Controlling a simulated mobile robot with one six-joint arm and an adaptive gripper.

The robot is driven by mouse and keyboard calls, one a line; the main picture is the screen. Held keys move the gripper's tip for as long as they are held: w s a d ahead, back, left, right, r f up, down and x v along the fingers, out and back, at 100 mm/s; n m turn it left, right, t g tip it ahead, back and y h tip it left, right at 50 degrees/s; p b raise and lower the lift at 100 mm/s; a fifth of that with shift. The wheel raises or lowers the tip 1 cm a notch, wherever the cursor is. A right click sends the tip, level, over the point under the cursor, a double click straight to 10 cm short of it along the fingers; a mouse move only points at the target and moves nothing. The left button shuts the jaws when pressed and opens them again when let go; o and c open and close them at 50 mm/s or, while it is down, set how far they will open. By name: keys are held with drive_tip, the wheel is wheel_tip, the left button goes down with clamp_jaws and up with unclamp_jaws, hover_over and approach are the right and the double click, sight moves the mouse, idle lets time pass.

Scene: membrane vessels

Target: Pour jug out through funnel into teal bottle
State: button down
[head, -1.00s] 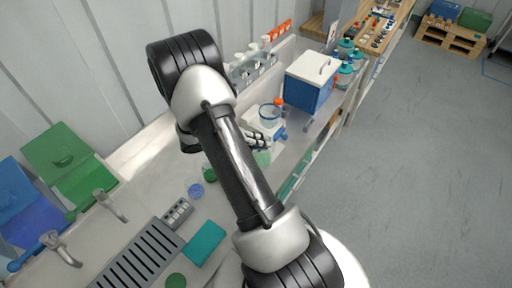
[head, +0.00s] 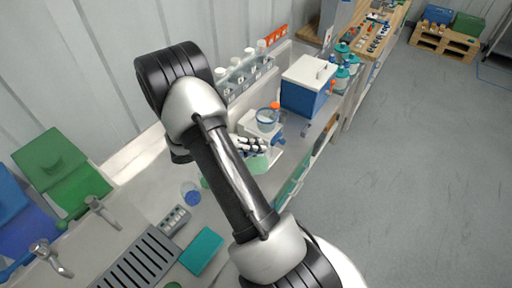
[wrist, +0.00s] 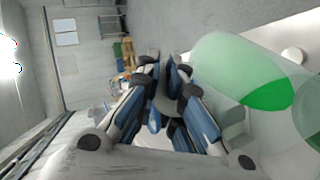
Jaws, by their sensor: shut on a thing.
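My gripper (wrist: 165,78) has its fingers closed on a pale grey part between them, which looks like a handle. A large translucent pale green vessel, probably the jug (wrist: 225,65), fills the right of the wrist view beside the fingers, with bright green liquid inside. In the head view my gripper (head: 251,144) is partly behind my arm, over the counter, with a pale green shape (head: 262,162) just below it. A clear blue-rimmed bowl, possibly the funnel (head: 267,118), is just beyond. I cannot tell which vessel is the teal bottle; several teal-lidded bottles (head: 343,68) stand farther back.
A white device with a blue knob (head: 279,138) stands beside my gripper. A blue-and-white cooler (head: 308,88) and a rack of white-capped bottles (head: 246,72) are behind. A teal box (head: 202,250), a blue-bottomed cup (head: 190,194) and a slotted drain (head: 142,260) lie nearer.

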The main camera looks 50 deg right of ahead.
drive_tip(key=shift+w+a+b, duration=0.1)
drive_tip(key=shift+a+b, duration=0.05)
drive_tip(key=shift+b, duration=0.3)
drive_tip(key=shift+w+a+r+g+h+b, duration=0.15)
drive_tip(key=shift+a+g+h+b, duration=0.2)
drive_tip(key=shift+h+b, duration=0.45)
drive_tip(key=shift+a+b, duration=0.15)
drive_tip(key=shift+b, duration=0.35)
drive_tip(key=shift+w+a+r+b, duration=0.15)
drive_tip(key=shift+a+b, duration=0.1)
drive_tip(key=shift+b, duration=0.05)
drive_tip(key=shift+w+a+r+g+h+b, duration=0.15)
drive_tip(key=shift+w+a+g+h+b, duration=0.2)
drive_tip(key=shift+a+b, duration=0.3)
drive_tip(key=shift+w+a+r+h+b, duration=0.3)
drive_tip(key=shift+a+r+h+b, duration=0.2)
drive_tip(key=shift+a+b, duration=0.25)
drive_tip(key=shift+w+a+b, duration=0.1)
drive_tip(key=shift+b, duration=0.25)
